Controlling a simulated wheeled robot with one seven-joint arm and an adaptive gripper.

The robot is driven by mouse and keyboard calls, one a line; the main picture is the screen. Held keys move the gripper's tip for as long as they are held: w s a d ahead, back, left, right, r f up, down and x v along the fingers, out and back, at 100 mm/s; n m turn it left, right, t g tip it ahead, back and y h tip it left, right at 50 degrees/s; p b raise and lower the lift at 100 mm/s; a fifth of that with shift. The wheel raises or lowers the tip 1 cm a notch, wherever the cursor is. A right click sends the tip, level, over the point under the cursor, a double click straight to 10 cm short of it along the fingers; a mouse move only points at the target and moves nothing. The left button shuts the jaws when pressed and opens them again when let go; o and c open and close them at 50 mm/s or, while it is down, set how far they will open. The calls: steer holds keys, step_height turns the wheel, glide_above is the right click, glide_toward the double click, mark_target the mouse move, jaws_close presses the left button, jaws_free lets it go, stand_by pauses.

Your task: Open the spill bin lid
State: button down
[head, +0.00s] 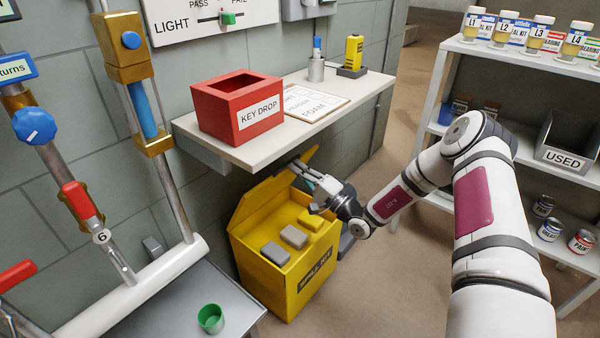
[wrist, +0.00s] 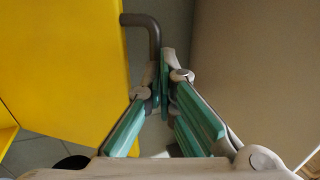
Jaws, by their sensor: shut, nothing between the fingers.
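The yellow spill bin (head: 258,284) stands on the floor under the shelf. Its yellow lid (head: 262,199) is raised at the back, so the inside shows from above. My gripper (head: 303,170) is at the right end of the raised lid, just below the shelf edge. In the wrist view the yellow lid (wrist: 65,65) fills the left side, with a dark bent handle (wrist: 153,35) at its edge. My gripper's fingers (wrist: 165,65) are closed and empty beside the handle's lower end. I cannot tell whether they touch it.
Grey blocks (head: 275,253) and a yellow block (head: 311,219) lie in the bin. The shelf (head: 210,150) above holds a red key drop box (head: 237,107). A grey bench (head: 222,285) with a green cup (head: 210,319) is at left; a white rack (head: 430,155) stands at right.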

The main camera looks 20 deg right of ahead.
steer(key=shift+r, duration=0.1)
steer(key=w+a+r+p, duration=0.1)
steer(key=w+p, duration=0.1)
steer(key=w+a+r+g+h+p, duration=0.1)
steer(key=a+p, duration=0.1)
steer(key=w+a+r+g+p, duration=0.1)
steer(key=w+r+p, duration=0.1)
steer(key=shift+w+a+h+p, duration=0.15)
steer(key=shift+w+h+p, duration=0.15)
steer(key=shift+w+p, duration=0.05)
steer(key=shift+w+a+g, duration=0.15)
steer(key=shift+w+g, duration=0.15)
